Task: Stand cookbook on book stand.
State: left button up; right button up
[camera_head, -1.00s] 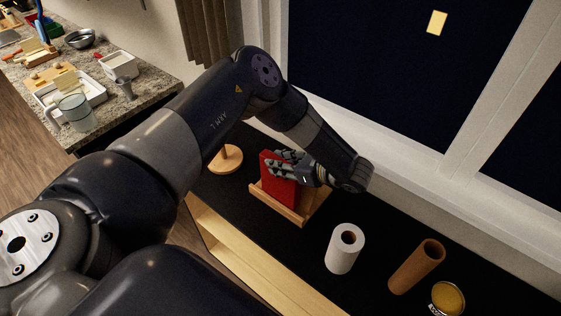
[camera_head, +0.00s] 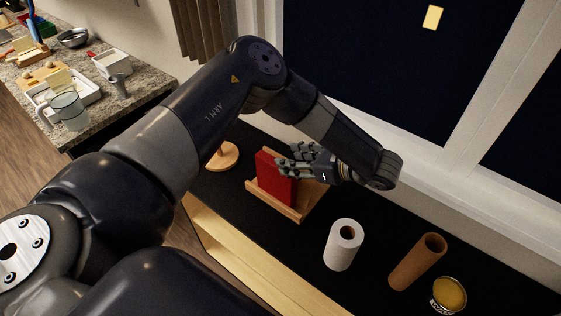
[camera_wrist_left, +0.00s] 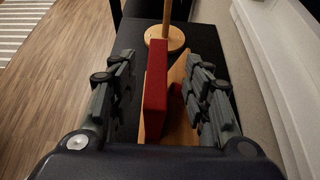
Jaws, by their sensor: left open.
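The red cookbook (camera_head: 274,178) stands upright on the wooden book stand (camera_head: 279,204) on the black counter. It also shows in the left wrist view (camera_wrist_left: 156,88), between the open fingers and beyond them, with the stand's wood (camera_wrist_left: 180,128) beneath and beside it. My left gripper (camera_head: 284,164) is open at the right side of the book, its fingers near the book's edge. In the left wrist view the gripper (camera_wrist_left: 160,85) has a finger on each side of the book, with gaps visible. The back of the stand is partly hidden. My right gripper is not seen.
A round wooden holder (camera_head: 222,156) is left of the stand. The window wall (camera_head: 400,165) runs close behind the arm.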

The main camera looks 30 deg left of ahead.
pick_arm(q)
jog(key=b+v, duration=0.1)
jog(key=v, duration=0.4)
jog(key=shift+d+r, duration=0.2)
jog(key=shift+d, duration=0.15)
